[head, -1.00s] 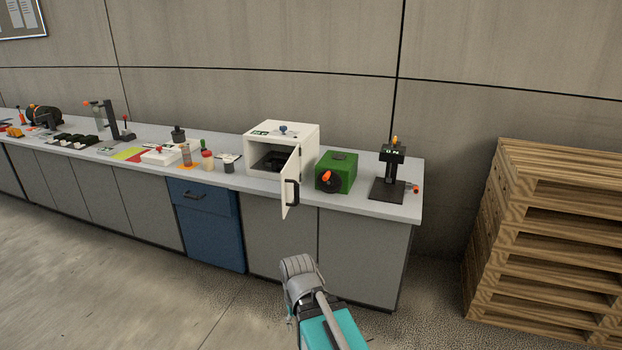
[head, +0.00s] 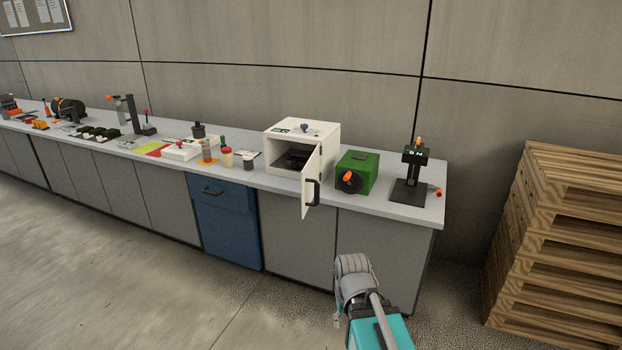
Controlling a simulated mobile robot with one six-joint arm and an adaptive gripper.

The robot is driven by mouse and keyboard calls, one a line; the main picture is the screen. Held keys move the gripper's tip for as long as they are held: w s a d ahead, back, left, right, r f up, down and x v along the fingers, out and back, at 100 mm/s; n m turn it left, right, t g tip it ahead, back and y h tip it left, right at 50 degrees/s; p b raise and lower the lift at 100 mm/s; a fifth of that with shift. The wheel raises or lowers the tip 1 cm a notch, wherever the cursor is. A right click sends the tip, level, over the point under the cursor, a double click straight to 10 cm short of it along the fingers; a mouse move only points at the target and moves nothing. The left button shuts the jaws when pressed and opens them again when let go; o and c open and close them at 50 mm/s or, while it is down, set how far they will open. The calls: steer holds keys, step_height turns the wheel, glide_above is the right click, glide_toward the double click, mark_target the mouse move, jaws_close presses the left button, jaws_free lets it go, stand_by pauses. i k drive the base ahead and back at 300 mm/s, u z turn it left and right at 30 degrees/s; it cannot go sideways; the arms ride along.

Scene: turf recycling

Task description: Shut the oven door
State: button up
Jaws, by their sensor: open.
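The white oven (head: 283,154) stands on the bench with its front open and a dark interior showing. Its door (head: 310,185) stands swung out toward me, hinged at the right side of the opening. A dark handle (head: 314,191) is on the door's outer face, near its free edge. My arm is at the bottom, below and to the right of the door and apart from it. A small grey part beside the arm looks like the edge of my gripper (head: 337,320); it is mostly hidden and holds nothing that I can see.
A green box (head: 356,172) with an orange-marked knob sits right of the door. A black stand (head: 412,174) is farther right. Jars (head: 227,157) and small items line the bench leftward. Stacked wooden pallets (head: 560,240) stand at the right. The floor left of my arm is clear.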

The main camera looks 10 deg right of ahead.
mark_target(311, 174)
steer(key=z, duration=0.1)
steer(key=i, duration=1)
steer(key=u, duration=0.05)
